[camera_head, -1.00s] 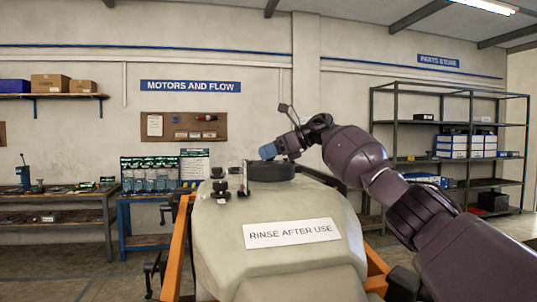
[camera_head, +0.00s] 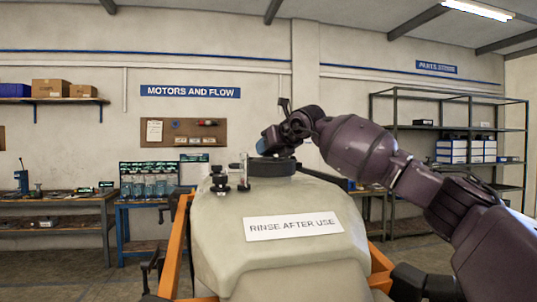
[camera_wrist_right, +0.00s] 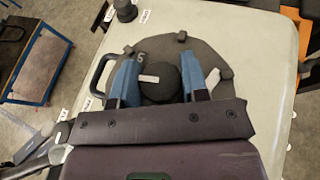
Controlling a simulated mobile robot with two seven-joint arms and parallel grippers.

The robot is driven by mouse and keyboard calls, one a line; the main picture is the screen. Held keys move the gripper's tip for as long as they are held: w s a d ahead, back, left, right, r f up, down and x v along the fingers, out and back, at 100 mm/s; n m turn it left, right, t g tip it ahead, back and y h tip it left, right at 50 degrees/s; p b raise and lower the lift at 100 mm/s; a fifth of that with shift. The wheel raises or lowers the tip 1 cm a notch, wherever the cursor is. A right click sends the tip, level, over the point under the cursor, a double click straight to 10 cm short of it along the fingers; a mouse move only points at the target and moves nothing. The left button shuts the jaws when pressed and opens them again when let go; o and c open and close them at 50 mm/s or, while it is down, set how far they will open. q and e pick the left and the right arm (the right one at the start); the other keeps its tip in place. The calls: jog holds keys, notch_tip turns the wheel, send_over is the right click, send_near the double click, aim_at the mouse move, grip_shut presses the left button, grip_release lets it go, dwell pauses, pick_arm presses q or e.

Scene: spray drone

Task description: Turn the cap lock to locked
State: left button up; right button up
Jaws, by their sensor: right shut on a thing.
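The tank's dark round cap (camera_head: 272,168) sits on top of the pale tank. In the right wrist view the cap (camera_wrist_right: 205,58) is a dark disc with small lugs on its rim and a raised round knob (camera_wrist_right: 163,90) in the middle. The knob has a short white mark pointing left. My right gripper (camera_wrist_right: 160,80) has its blue fingers on either side of the knob and is shut on it. In the head view my right gripper (camera_head: 265,146) is over the cap and partly hides it. My left gripper is not in view.
The tank (camera_head: 215,230) carries a "RINSE AFTER USE" label (camera_head: 293,224) and stands in an orange frame (camera_head: 180,235). Small black fittings (camera_head: 219,181) stand left of the cap. A workbench (camera_head: 60,204) and shelves (camera_head: 450,130) are along the back wall.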

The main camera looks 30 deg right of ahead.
jog(key=m+h+b, duration=0.2)
jog(key=m+h, duration=0.1)
jog(key=h, duration=0.1)
jog(key=shift+a+f, duration=0.1)
jog(key=shift+f, duration=0.05)
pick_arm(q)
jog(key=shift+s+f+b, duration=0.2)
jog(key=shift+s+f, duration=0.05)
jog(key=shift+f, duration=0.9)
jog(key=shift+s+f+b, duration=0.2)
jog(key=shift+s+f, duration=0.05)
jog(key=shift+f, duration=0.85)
pick_arm(e)
jog(key=shift+m+g+h, duration=0.6)
jog(key=shift+m+h, duration=1.3)
jog(key=o, duration=0.9)
jog(key=shift+o, duration=0.2)
jog(key=shift+s+r, duration=0.1)
jog(key=shift+r, duration=0.1)
pick_arm(q)
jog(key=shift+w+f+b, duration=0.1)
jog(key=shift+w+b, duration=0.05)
jog(key=shift+b, duration=0.15)
pick_arm(e)
jog(key=v, duration=1)
jog(key=shift+s, duration=0.25)
